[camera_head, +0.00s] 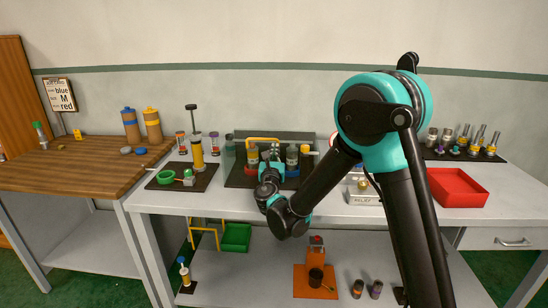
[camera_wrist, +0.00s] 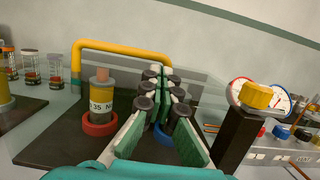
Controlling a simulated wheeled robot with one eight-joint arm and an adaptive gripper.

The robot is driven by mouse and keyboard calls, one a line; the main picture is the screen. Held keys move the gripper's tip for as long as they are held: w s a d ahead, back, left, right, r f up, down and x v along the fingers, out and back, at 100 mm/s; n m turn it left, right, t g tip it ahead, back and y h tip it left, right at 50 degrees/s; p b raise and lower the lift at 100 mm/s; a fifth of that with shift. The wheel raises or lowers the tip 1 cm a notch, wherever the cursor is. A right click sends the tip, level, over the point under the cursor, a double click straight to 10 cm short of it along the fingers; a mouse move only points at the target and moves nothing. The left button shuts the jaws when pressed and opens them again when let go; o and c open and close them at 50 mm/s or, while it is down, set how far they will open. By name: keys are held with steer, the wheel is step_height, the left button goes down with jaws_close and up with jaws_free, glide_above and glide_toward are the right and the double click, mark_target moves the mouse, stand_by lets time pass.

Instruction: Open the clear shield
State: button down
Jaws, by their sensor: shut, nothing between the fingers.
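The clear shield (camera_wrist: 212,84) is see-through and hard to make out; only faint edges show at the back of the dark vise board. A yellow bar handle (camera_wrist: 120,47), also in the head view (camera_head: 262,139), arches in front of it. My gripper (camera_wrist: 165,76) is shut and empty. Its fingertips lie near the right end of the yellow bar in the wrist view; I cannot tell whether they touch. In the head view my gripper (camera_head: 270,163) is over the middle of the board. A labelled cylinder (camera_wrist: 101,103) stands in a red ring (camera_wrist: 100,124) left of my fingers.
A blue ring (camera_wrist: 163,134) is partly hidden behind my fingers. A dark post with a yellow knob (camera_wrist: 256,95) and a round gauge (camera_wrist: 277,88) stand to the right. A red tray (camera_head: 457,187) is at the table's right.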

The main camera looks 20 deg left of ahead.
steer(key=shift+w+r, duration=0.1)
steer(key=shift+w, duration=0.3)
steer(key=shift+r, duration=0.1)
